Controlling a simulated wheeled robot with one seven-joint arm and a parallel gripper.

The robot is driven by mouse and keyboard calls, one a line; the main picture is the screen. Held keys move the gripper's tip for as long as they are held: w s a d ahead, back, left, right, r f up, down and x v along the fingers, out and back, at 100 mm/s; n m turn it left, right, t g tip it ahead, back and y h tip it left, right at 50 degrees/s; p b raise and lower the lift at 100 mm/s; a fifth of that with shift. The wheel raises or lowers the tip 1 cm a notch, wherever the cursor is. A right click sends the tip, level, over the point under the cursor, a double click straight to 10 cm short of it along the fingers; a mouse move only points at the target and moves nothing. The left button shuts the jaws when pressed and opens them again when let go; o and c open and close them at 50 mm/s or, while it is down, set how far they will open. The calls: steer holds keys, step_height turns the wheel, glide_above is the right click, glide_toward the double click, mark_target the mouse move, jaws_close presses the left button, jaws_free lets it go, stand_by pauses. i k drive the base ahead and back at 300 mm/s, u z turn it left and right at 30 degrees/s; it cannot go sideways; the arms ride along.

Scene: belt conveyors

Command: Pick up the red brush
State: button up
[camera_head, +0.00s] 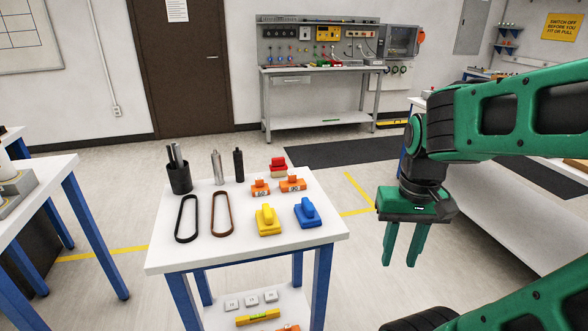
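The small red brush (278,163) stands at the back right part of the white table (163,262), with a pale band below its red top. My gripper (400,264) hangs to the right of the table, apart from the brush, fingers pointing down. The two green fingers are spread with nothing between them. The brush is in plain view, but its finer details are too small to tell.
Two orange pieces (260,188) (292,184) sit just in front of the brush. Yellow (267,221) and blue (307,213) handled blocks lie nearer. Two belt loops (187,220) (222,214), two bottles (217,168) (239,166) and a dark cup (180,178) stand left.

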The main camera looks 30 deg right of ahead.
mark_target(278, 168)
steer(key=z, duration=0.1)
steer(key=i, duration=1)
steer(key=u, duration=0.1)
